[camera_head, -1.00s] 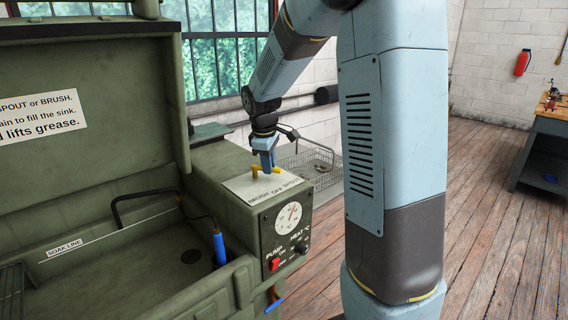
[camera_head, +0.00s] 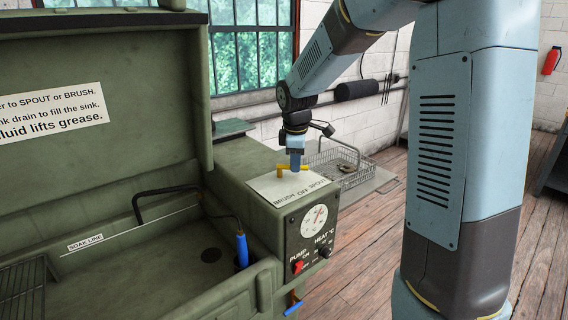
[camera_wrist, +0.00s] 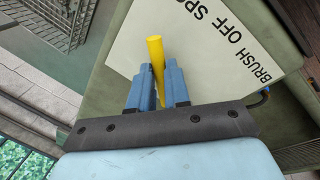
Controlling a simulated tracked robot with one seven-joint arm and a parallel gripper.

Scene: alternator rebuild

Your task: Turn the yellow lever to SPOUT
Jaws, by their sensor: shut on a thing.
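The yellow lever (camera_head: 312,168) sits on the white label plate (camera_head: 262,184) on top of the green washer's control box. The plate reads BRUSH, OFF, SPOUT from left to right in the head view. My gripper (camera_head: 295,168) reaches down from above and is shut on the lever. In the wrist view, the lever (camera_wrist: 155,52) stands between the two blue fingers (camera_wrist: 157,86), its end sticking out past them. The fingers hide part of the lever, and I cannot tell which word it points to.
The control box front (camera_head: 312,252) has a dial, a red pump switch and a heat knob. The green sink (camera_head: 150,275) with a black hose and blue-handled brush (camera_head: 242,248) is at left. A wire basket (camera_head: 340,165) stands behind the box.

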